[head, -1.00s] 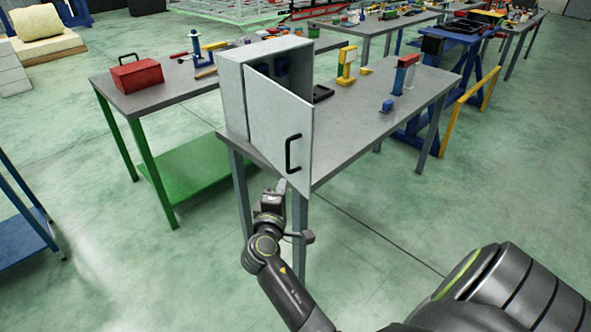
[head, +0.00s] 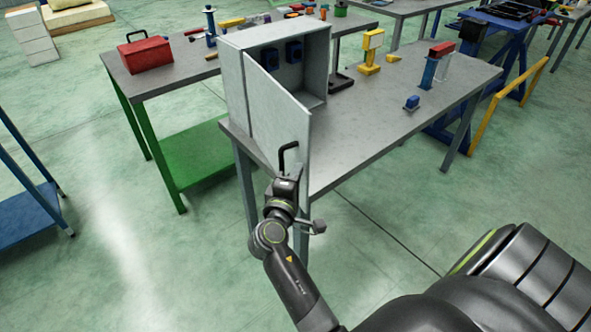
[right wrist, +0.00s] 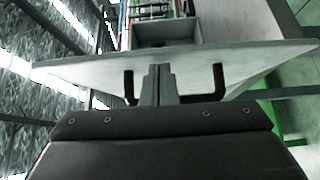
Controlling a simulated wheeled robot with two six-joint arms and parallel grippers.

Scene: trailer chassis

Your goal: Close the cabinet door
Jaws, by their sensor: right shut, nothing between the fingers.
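The grey metal cabinet (head: 232,82) stands on the near left part of a grey table. Its door (head: 275,118) is hinged at the left and stands open toward me, with the inside showing past its right edge. A black handle (head: 283,158) is on the door's lower right. My right gripper (head: 290,174) is shut and empty, at the handle. In the right wrist view the shut fingers (right wrist: 157,72) point at the door face (right wrist: 85,70) between the two posts of the handle (right wrist: 219,80). I cannot tell whether they touch. My left gripper is out of view.
Dark blue devices (head: 293,53) sit inside the cabinet. The grey table (head: 390,125) carries a yellow stand (head: 371,52) and a blue block (head: 411,103). A red toolbox (head: 145,54) stands on another table behind left.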

